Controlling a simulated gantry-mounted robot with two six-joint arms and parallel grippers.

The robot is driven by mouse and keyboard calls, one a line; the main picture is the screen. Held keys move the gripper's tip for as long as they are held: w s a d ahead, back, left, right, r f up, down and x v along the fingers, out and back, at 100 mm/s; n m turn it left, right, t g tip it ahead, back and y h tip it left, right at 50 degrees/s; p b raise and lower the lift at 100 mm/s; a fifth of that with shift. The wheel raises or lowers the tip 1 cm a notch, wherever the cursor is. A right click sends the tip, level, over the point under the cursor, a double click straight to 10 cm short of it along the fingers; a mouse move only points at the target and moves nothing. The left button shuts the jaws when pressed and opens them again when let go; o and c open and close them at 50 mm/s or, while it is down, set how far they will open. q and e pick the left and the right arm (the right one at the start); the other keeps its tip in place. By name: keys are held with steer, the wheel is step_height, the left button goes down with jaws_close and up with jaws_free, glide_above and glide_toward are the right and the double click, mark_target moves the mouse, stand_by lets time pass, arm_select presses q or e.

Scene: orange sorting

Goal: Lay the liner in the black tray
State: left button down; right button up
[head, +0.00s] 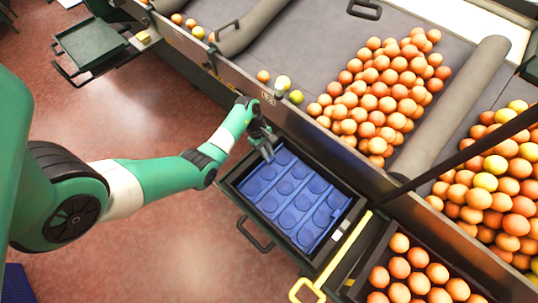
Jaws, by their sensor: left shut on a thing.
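The blue liner (290,196), a sheet with rows of round pockets, is at the black tray (235,188). It appears to lie within the tray's walls; I cannot tell whether it rests on the bottom. My left gripper (268,152) is at the liner's far left corner, shut on its edge. The fingertips are small and partly hidden in this view. My right gripper is not in view.
A conveyor bench with a pile of oranges (378,95) runs behind the tray. Three loose fruits lie near its edge. A crate of oranges (412,278) stands to the right, beside a yellow handle (343,250). Another dark tray (92,43) is at upper left.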

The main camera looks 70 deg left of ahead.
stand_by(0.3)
arm_select(q)
steer(key=shift+c, duration=1.7)
jaws_free()
step_height(320, 180, up, 8)
steer(key=p, duration=0.8)
steer(key=shift+p, duration=0.3)
